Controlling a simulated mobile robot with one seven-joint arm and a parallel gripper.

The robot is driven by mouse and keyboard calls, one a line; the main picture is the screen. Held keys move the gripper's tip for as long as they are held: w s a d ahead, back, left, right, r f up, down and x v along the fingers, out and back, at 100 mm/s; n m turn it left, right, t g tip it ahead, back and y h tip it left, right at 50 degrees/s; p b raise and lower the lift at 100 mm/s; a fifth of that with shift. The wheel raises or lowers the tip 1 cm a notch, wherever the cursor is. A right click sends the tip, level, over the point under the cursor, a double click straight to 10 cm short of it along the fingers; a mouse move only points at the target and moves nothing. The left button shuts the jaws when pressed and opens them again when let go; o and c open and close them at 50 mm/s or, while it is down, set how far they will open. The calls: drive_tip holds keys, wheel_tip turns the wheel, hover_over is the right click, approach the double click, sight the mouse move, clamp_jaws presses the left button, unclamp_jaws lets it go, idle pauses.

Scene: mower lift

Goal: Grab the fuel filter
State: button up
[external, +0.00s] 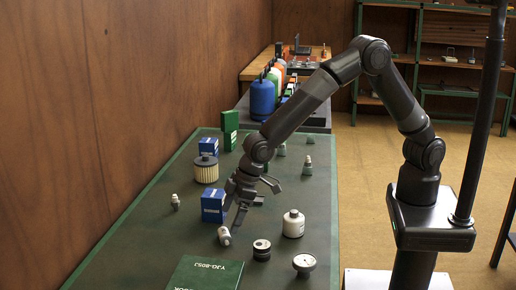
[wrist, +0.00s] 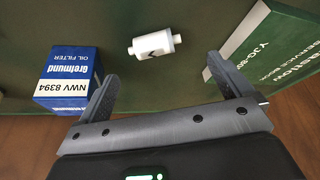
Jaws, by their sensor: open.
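The fuel filter appears to be the small white cylinder with a narrow stub at each end (wrist: 153,45). It lies on its side on the green table in the wrist view, just beyond and between my fingertips. In the external view it is the small pale piece (external: 224,236) below my gripper (external: 236,218). My gripper, also in the wrist view (wrist: 162,68), is open with nothing between its fingers. It looks apart from the filter, though the exact gap is hard to tell.
A blue oil filter box (wrist: 68,78) stands close by my left finger in the wrist view. A green service book (wrist: 275,50) lies by the right finger. A white canister (external: 293,223), a round gauge (external: 304,263) and a cream filter (external: 206,170) stand on the table (external: 140,240).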

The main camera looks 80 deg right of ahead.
sight(225, 232)
drive_tip(key=shift+d+x, duration=0.2)
drive_tip(key=shift+x, duration=1.3)
drive_tip(key=shift+d+x, duration=0.15)
drive_tip(key=shift+x, duration=1.35)
drive_tip(key=c, duration=1.1)
